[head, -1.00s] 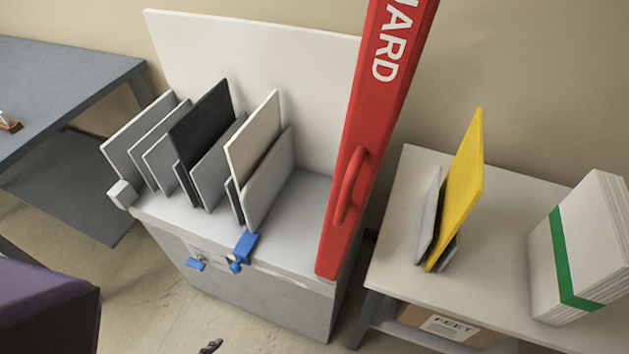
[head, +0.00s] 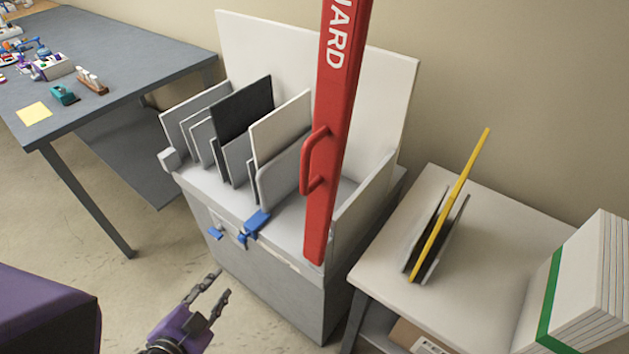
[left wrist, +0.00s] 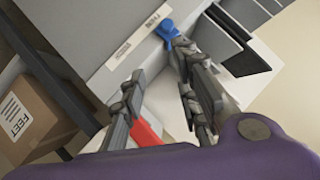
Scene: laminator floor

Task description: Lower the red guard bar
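The red guard bar (head: 335,135) stands raised, close to upright, at the right front of the grey and white machine (head: 270,285). It has white lettering and a red handle (head: 309,163) on its left side. My left gripper (head: 219,283) is open and empty, low in front of the machine, left of the bar's lower end and apart from it. In the left wrist view, the two fingers (left wrist: 160,85) are spread, with a piece of the red bar (left wrist: 147,132) showing past them. My right gripper is in neither view.
Several grey, black and white panels (head: 242,105) stand on the machine. Blue clamps (head: 254,224) sit on its front edge. A side table at right holds a yellow panel (head: 455,200) and a white stack with a green band (head: 551,300). A dark table (head: 110,75) stands at left.

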